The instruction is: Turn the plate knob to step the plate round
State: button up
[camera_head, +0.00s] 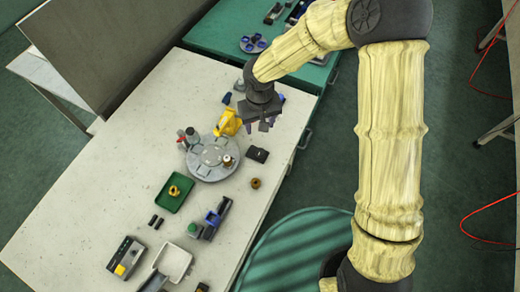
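The round grey plate (208,172) lies on the pale worktop, left of and below my gripper in the picture. A small white and brown upright piece (228,161) stands at its right edge; I cannot tell whether this is the plate knob. A yellow part (228,122) is at its upper edge, and a grey piece with a red top (188,137) is at its upper left. My gripper (262,126) points down, up and to the right of the plate, apart from it. Its fingers are too small and dark to tell whether they are open.
A green tray (163,199) with a brass ring sits below the plate. A black block (257,154) and a brown ring (255,183) lie to its right. A blue and grey fixture (212,220) and a white tray (174,262) stand nearer. A grey panel (115,45) rises at upper left.

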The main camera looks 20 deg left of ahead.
aim_at(260, 152)
notch_tip(260, 152, down, 16)
jog(key=shift+w+d+r+p, duration=0.15)
jog(key=shift+p, duration=1)
jog(key=shift+f, duration=0.7)
jog(key=c, duration=1)
jog(key=shift+o, duration=0.2)
